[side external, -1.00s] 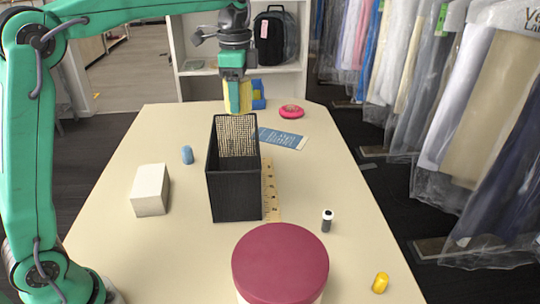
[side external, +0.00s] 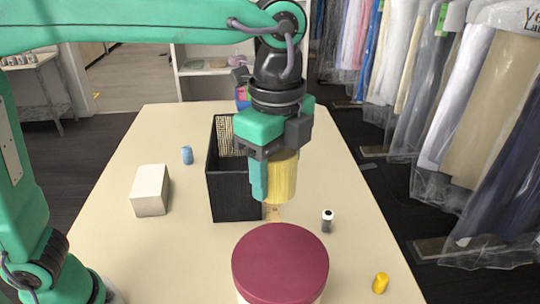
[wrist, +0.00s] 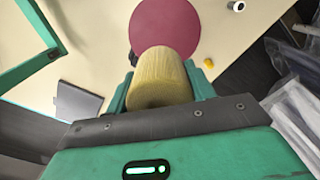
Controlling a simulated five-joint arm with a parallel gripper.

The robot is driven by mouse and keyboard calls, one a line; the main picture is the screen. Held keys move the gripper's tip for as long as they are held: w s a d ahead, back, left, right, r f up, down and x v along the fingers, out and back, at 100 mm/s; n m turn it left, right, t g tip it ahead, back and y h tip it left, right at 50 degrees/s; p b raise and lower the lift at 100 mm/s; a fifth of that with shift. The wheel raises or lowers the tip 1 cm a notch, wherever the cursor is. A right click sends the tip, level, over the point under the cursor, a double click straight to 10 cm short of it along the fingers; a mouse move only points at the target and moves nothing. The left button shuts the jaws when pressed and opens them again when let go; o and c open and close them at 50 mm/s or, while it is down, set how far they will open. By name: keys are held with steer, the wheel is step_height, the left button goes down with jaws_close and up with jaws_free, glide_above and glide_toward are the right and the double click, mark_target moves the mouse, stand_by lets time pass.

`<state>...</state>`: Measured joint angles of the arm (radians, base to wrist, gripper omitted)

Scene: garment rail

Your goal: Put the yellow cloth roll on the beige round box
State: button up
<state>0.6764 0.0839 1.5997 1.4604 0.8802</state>
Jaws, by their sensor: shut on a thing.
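The yellow cloth roll (side external: 283,178) is held upright in my gripper (side external: 270,180), which is shut on it. In the wrist view the roll (wrist: 161,76) sits between the green fingers of my gripper (wrist: 160,85). The round box (side external: 281,262) stands at the near side of the table, with a dark red lid and a beige side just showing below it. Its lid also shows in the wrist view (wrist: 165,22), beyond the roll. The roll is above and behind the box in the side view, apart from it. Nothing lies on the visible part of the lid.
A tall black mesh bin (side external: 232,190) stands just left of my gripper. A white block (side external: 150,190), a blue thing (side external: 187,155), a black-and-white spool (side external: 327,221) and a small yellow thing (side external: 380,283) are on the table. Wrapped garments hang at right.

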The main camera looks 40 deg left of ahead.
steer(key=s+d+m, duration=0.4)
steer(key=s+d, duration=0.2)
steer(key=s, duration=0.7)
steer(key=f, duration=0.4)
steer(key=w+f, duration=0.1)
steer(key=shift+f, duration=0.4)
glide_above(282, 271)
step_height(282, 271, down, 7)
steer(key=shift+r, duration=0.1)
steer(key=shift+f, duration=2.05)
steer(key=shift+f, duration=0.15)
